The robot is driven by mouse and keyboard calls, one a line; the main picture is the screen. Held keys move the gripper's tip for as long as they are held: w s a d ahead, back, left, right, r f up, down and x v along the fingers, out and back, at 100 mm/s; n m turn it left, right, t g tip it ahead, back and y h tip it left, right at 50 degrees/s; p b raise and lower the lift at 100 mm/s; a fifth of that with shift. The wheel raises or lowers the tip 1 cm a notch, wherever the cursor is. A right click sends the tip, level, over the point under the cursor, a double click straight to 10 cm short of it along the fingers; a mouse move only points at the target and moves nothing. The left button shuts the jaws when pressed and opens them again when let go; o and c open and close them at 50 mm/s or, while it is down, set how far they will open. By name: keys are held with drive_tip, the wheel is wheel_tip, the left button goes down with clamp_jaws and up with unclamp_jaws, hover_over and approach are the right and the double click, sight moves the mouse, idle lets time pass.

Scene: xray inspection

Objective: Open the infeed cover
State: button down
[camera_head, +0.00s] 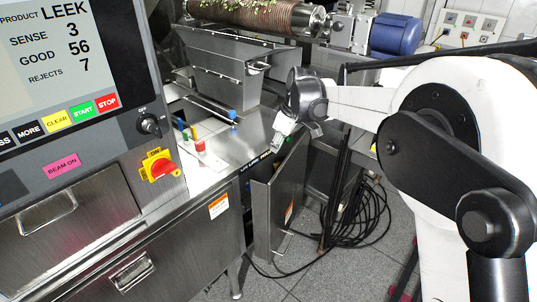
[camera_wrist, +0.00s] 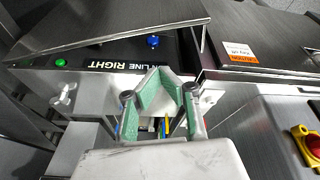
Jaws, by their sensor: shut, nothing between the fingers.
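A steel hinged panel (camera_head: 265,205), which looks like the infeed cover, stands swung out from the machine's front below the worktop. A steel panel (camera_wrist: 110,22), probably the same one, fills the upper left of the wrist view, beside the dark strip lettered "LINE RIGHT" (camera_wrist: 125,62). My gripper (camera_head: 281,138) is above the worktop edge, near the top of the swung-out panel. In the wrist view my gripper (camera_wrist: 172,82) shows green-padded fingers, shut and empty. I cannot tell whether it touches the panel.
A control console (camera_head: 70,90) with a red-yellow switch (camera_head: 160,168) stands at left. Coloured posts (camera_head: 197,143) stand on the worktop (camera_head: 232,148). A closed front panel (camera_wrist: 285,35) carries an orange label. Black cables (camera_head: 355,215) lie on the floor at right.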

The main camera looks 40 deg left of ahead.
drive_tip(key=s+a+p+x, duration=0.1)
drive_tip(key=x, duration=0.8)
drive_tip(key=shift+w+d+r+g+p, duration=0.1)
drive_tip(key=shift+d+r+g+p, duration=0.05)
drive_tip(key=shift+d, duration=0.8)
drive_tip(key=shift+w+d+r+g+p, duration=0.15)
drive_tip(key=shift+d, duration=0.8)
drive_tip(key=shift+d, duration=0.1)
